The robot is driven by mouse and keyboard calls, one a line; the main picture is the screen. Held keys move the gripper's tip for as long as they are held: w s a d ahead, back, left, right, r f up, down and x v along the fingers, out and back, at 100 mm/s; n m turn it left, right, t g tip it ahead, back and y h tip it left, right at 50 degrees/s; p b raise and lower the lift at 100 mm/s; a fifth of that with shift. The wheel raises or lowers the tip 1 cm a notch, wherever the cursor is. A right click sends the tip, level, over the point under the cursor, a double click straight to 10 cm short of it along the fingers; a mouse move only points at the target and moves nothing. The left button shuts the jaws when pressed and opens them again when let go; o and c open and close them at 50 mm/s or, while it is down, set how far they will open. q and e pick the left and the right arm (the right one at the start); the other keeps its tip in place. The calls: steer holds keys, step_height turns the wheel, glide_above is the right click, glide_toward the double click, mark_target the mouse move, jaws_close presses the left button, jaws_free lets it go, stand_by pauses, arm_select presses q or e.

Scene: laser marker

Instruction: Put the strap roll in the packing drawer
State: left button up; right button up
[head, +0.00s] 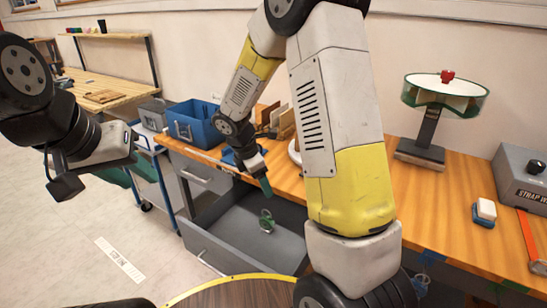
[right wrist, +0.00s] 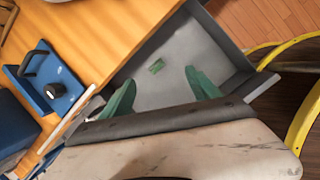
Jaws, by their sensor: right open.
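The packing drawer (head: 222,246) is pulled out below the bench, grey and open at the top. My right gripper (head: 264,184) points down above the drawer.
The wooden bench (head: 454,205) runs behind the drawer. A blue bin (head: 196,124), a green-rimmed turntable (head: 446,96), and a grey strap machine (head: 522,180) stand at the back and right. A blue cart (head: 150,148) stands left. The left floor is clear.

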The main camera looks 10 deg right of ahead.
steer(key=s+d+r+m+t+y, duration=0.1)
steer(key=s+r+m+t+y, duration=0.1)
steer(key=s+r+m, duration=0.8)
steer(key=s+d+r+m+t+y, duration=0.1)
steer(key=s+r+m+t+y, duration=0.1)
steer(key=s+r+m, duration=0.8)
steer(key=shift+s+d+r+y, duration=0.35)
steer(key=shift+s+r+y, duration=0.4)
steer(key=shift+s+y, duration=0.05)
arm_select(q)
steer(key=shift+c, duration=0.3)
